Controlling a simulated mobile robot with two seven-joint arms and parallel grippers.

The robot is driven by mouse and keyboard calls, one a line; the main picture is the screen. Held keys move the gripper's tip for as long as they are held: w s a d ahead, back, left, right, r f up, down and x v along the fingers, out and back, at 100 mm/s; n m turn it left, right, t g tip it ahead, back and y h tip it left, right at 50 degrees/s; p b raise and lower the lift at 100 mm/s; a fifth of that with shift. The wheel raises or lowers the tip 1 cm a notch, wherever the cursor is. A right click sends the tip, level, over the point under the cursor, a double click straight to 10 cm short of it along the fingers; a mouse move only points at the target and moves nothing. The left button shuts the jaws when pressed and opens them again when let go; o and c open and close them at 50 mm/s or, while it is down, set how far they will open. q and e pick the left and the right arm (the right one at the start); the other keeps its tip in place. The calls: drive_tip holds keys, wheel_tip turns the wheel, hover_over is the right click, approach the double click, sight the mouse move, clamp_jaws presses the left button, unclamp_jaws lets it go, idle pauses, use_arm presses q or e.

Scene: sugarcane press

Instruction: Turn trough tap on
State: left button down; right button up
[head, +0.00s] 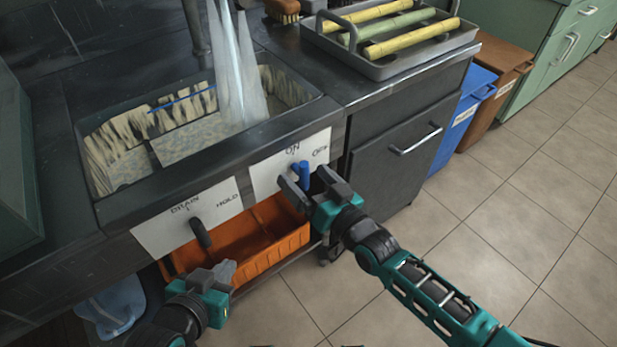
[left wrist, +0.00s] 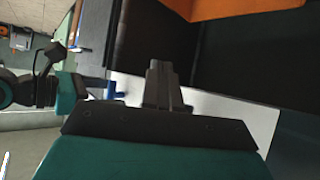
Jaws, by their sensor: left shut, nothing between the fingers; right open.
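The blue tap lever (head: 302,176) is on a white plate (head: 263,178) marked ON and OFF on the trough's front; it points down. White streams of water (head: 240,75) fall into the trough (head: 290,119). My right gripper (head: 308,184) is open at the lever, with a finger to each side of it; contact cannot be told. The lever (left wrist: 113,90) and my right gripper (left wrist: 68,98) also show in the left wrist view. My left gripper (head: 226,271) is shut and empty, low before the orange crate; its fingers (left wrist: 163,85) show in its wrist view.
A dark handle (head: 201,234) hangs from the DRAIN/HOLD plate (head: 165,234). The orange crate (head: 280,250) is under the trough. A tray (head: 385,68) of cane pieces stands on the counter. A blue bin (head: 460,122) and brown bin (head: 505,62) stand right; the floor before them is clear.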

sight(308, 175)
drive_tip(key=p+v, duration=0.2)
drive_tip(key=v, duration=1)
drive_tip(key=shift+s+d, duration=0.2)
drive_tip(key=shift+s, duration=0.1)
drive_tip(key=shift+c, duration=0.3)
